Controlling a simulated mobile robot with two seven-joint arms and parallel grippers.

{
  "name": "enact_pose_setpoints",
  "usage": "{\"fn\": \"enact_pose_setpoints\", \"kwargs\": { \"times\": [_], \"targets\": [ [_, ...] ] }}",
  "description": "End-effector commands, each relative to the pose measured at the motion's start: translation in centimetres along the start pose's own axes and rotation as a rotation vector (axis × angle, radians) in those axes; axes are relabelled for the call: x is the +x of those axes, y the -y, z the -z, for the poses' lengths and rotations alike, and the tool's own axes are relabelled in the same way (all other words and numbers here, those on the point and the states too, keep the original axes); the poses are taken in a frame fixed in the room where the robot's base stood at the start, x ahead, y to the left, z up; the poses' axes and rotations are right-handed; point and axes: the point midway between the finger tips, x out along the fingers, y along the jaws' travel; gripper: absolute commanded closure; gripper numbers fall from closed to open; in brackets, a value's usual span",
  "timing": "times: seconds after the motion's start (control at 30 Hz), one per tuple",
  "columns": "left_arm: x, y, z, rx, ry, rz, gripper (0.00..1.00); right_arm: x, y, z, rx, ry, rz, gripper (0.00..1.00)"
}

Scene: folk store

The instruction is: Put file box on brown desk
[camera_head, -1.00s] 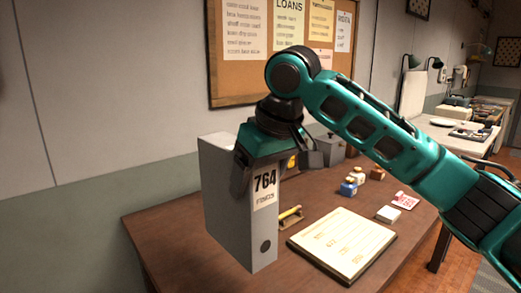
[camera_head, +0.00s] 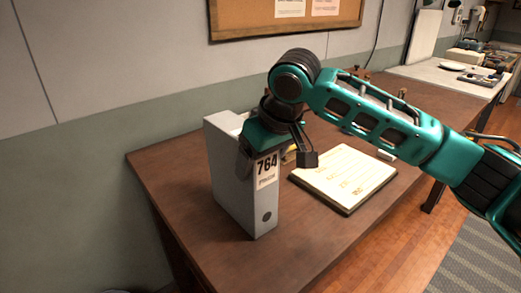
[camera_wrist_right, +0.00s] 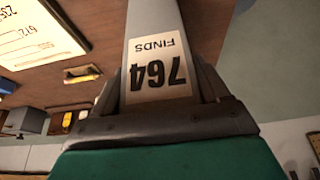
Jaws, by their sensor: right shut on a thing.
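The grey file box (camera_head: 240,185) with a white "764" label stands upright at the left part of the brown desk (camera_head: 170,178). In the head view its base appears to be at the desk surface, but I cannot tell whether it touches. My right gripper (camera_head: 262,150) is shut on the upper part of the box from above. In the right wrist view, the box (camera_wrist_right: 152,25) lies between the fingers of the right gripper (camera_wrist_right: 155,95), its label upside down. My left gripper is not in view.
A paper pad (camera_head: 343,178) lies on the desk right of the box. A cork board (camera_head: 290,15) hangs on the wall behind. Bare desk lies in front of the box.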

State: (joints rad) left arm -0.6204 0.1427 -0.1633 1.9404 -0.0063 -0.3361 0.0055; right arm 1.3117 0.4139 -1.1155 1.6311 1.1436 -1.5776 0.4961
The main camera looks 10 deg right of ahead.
Motion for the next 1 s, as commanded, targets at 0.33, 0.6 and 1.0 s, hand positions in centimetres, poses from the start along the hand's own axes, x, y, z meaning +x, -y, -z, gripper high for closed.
{"fn": "enact_pose_setpoints", "kwargs": {
  "times": [0.33, 0.6, 1.0],
  "targets": [
    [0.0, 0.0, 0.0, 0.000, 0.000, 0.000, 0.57, 0.0, 0.0, 0.0, 0.000, 0.003, 0.000, 0.03],
    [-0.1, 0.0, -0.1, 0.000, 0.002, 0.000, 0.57, -0.1, 0.0, 0.0, 0.000, 0.002, 0.000, 0.00],
    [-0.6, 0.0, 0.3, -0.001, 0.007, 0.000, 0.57, -6.6, 0.0, 0.1, -0.001, -0.002, -0.001, 0.00]
  ]
}}
